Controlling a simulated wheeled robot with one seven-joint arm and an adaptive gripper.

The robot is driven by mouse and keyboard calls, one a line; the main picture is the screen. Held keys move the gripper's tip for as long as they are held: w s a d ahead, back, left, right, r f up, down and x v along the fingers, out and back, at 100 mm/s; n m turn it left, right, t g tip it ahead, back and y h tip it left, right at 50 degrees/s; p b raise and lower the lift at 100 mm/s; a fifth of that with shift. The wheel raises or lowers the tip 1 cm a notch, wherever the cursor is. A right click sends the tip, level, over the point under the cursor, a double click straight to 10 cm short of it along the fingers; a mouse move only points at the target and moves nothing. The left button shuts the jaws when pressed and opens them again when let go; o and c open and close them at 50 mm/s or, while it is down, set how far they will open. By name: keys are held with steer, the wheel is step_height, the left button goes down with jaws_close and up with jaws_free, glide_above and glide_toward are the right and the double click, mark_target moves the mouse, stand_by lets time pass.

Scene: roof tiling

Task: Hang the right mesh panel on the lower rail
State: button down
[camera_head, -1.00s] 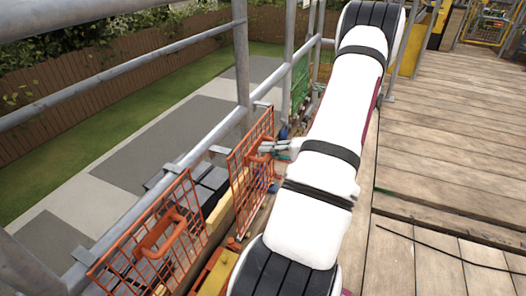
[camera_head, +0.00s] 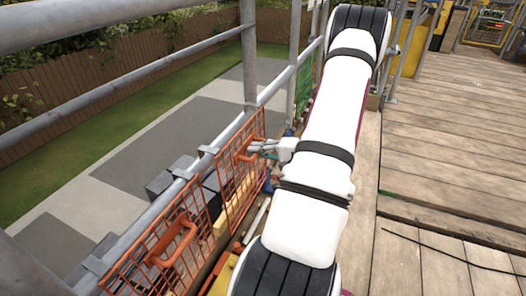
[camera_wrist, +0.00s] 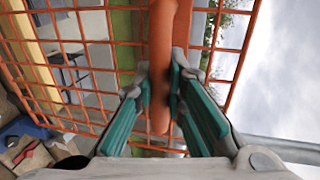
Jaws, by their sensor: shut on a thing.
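The right mesh panel (camera_head: 225,199) is an orange wire grid with a thick orange handle and grey hooks. It stands close along the lower rail (camera_head: 146,208), a grey tube. Its near hook (camera_head: 207,150) appears at or over the rail; I cannot tell whether it is seated. My gripper (camera_head: 256,149) is shut on the panel's handle. In the wrist view, the green-padded fingers (camera_wrist: 160,88) close on the orange handle (camera_wrist: 162,30), with the mesh behind. The left mesh panel (camera_head: 150,240) is on the same rail, nearer the camera.
An upright post (camera_head: 249,60) crosses the rail beside the right panel's far end. An upper rail (camera_head: 130,90) runs above. Dark blocks and yellow items lie behind and below the panels. The plank deck (camera_head: 440,150) on the right is mostly clear, with a black cable (camera_head: 440,258).

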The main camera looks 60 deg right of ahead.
mark_target(246, 147)
steer(key=shift+r+x, duration=0.25)
steer(key=shift+x, duration=0.8)
steer(key=shift+r+x, duration=0.2)
steer(key=shift+x, duration=0.8)
steer(key=shift+f+b, duration=1.8)
steer(key=shift+f, duration=0.2)
steer(key=c, duration=1.6)
jaws_free()
steer(key=shift+o, duration=0.2)
steer(key=v, duration=1.2)
steer(key=shift+w, duration=0.1)
